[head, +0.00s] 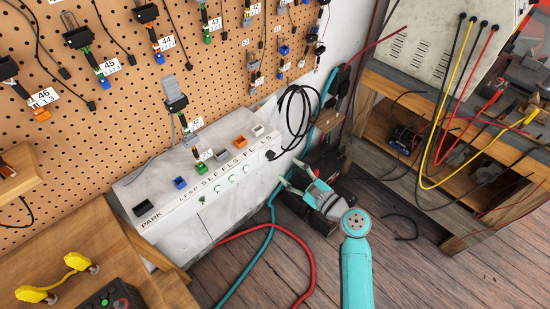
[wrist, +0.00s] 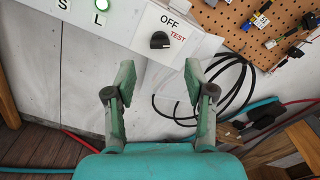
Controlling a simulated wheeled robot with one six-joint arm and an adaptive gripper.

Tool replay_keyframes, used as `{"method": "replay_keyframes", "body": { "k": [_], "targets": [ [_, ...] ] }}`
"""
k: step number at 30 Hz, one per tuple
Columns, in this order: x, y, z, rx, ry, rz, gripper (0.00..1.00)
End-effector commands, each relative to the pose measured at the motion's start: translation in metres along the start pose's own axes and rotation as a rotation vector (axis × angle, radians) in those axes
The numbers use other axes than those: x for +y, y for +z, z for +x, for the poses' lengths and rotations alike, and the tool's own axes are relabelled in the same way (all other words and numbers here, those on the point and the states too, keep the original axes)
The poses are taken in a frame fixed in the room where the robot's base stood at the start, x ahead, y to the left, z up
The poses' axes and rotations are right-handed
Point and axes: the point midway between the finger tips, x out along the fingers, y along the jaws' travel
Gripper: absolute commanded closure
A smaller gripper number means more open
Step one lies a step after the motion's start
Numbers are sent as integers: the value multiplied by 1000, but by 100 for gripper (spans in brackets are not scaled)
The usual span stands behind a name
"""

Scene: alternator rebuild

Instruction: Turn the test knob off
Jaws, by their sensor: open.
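The black test knob (wrist: 160,40) sits on the sloped white panel in the wrist view. The black word OFF is printed just above it and the red word TEST to its right. The knob also shows small in the head view (head: 270,155). I cannot tell clearly which label its pointer faces. My gripper (wrist: 160,68) is open and empty, with one finger on each side below the knob and apart from it. In the head view my gripper (head: 289,174) is close to the right end of the white panel.
The white test panel (head: 228,215) has lit green lamps and several coloured sockets. Black cable loops (wrist: 238,95) hang to the right of the fingers. A pegboard (head: 110,90) with hanging leads rises behind. Red and teal hoses (head: 300,260) lie on the wooden floor. A workbench (head: 410,85) stands right.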

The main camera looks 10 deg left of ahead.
Motion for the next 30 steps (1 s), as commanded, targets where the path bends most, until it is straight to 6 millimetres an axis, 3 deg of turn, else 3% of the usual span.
{"method": "replay_keyframes", "body": {
  "k": [6,12,25,26,30],
  "targets": [
    [0,0,40,-1,2,-1,46],
    [1,0,64,1,1,-1,46],
    [0,-1,72,2,-1,-2,46],
    [0,-1,72,2,-1,-2,51],
    [0,0,72,2,-1,-2,86]
  ]
}}
